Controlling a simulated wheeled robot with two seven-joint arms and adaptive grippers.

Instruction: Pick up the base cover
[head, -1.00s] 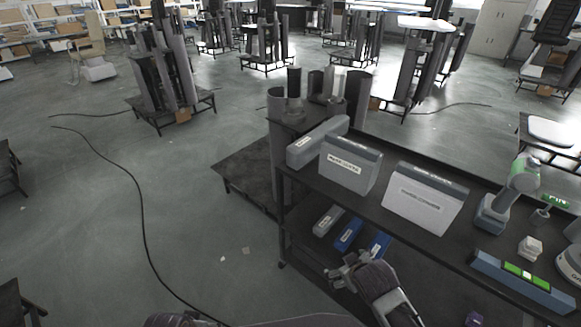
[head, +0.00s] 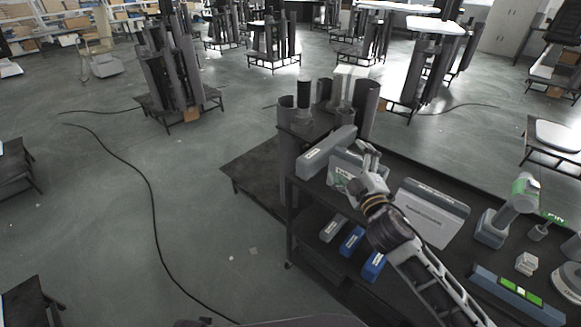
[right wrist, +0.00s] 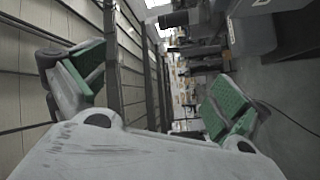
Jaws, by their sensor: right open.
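Three grey boxes with labels too small to read surely stand on the dark shelf top (head: 462,263): a long narrow box (head: 322,154), a middle box (head: 338,172) and a wider light box (head: 430,216). I cannot tell which is the base cover. My right gripper (head: 364,166) is over the middle box and hides much of it; I cannot tell whether they touch. In the right wrist view my right gripper (right wrist: 160,92) is open, its green-padded fingers wide apart with nothing visible between them. My left gripper is not in view.
On the lower shelf lie a grey bin (head: 333,228) and blue bins (head: 352,240). A grey-green device (head: 507,213) and a blue tray with green panels (head: 520,295) stand at the right. Open floor (head: 100,220) lies left, crossed by a black cable (head: 152,205).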

